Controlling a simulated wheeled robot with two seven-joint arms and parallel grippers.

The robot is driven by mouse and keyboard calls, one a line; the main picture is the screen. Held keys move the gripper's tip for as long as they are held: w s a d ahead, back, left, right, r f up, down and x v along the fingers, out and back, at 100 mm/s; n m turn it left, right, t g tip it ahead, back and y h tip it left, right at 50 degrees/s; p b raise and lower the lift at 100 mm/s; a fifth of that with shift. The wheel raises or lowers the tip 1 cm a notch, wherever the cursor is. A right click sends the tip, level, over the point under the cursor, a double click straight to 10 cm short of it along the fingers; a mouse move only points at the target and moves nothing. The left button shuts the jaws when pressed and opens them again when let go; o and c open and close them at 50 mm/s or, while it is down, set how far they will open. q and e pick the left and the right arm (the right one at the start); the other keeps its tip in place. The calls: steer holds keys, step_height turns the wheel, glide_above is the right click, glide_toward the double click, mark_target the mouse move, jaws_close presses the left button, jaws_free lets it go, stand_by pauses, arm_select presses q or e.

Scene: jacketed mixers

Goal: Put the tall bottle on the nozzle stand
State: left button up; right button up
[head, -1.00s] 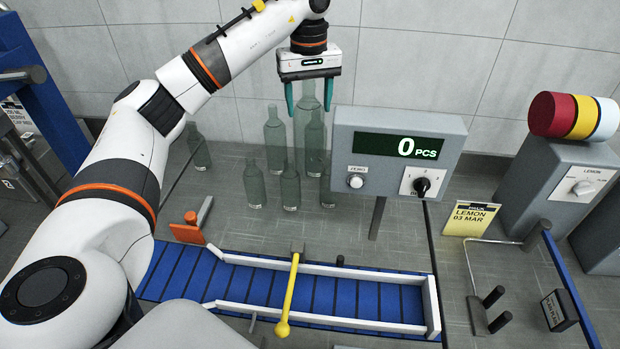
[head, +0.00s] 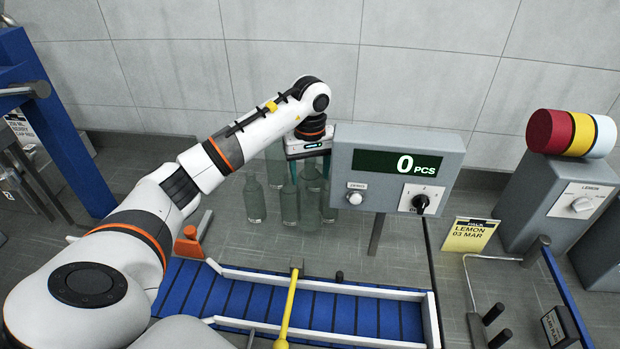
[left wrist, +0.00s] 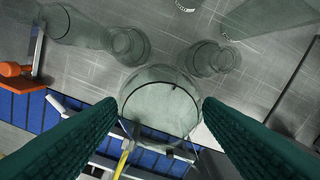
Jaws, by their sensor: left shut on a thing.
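Several translucent grey-green bottles stand in a cluster on the floor behind the conveyor in the head view. My left gripper (head: 309,160) has its teal fingers down among them, pointing downward. In the left wrist view, its fingers (left wrist: 160,107) are closed on both sides of the tall bottle (left wrist: 160,88), seen from above as a large rounded shape. In the head view the gripper and wrist mostly hide this bottle. I cannot pick out the nozzle stand for certain. My right gripper is not in view.
Other bottles (head: 255,200) (head: 289,203) stand close beside the held one. A grey counter box (head: 393,170) reading 0 PCS is just right of the gripper. The blue conveyor (head: 340,312) with white rails and a yellow lever (head: 288,305) lies in front.

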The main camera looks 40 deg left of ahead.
arm_select(q)
steer(key=shift+f+p, duration=0.3)
steer(key=shift+f, duration=1.3)
steer(key=shift+f, duration=0.15)
steer(key=o, duration=1.6)
steer(key=shift+c, duration=0.2)
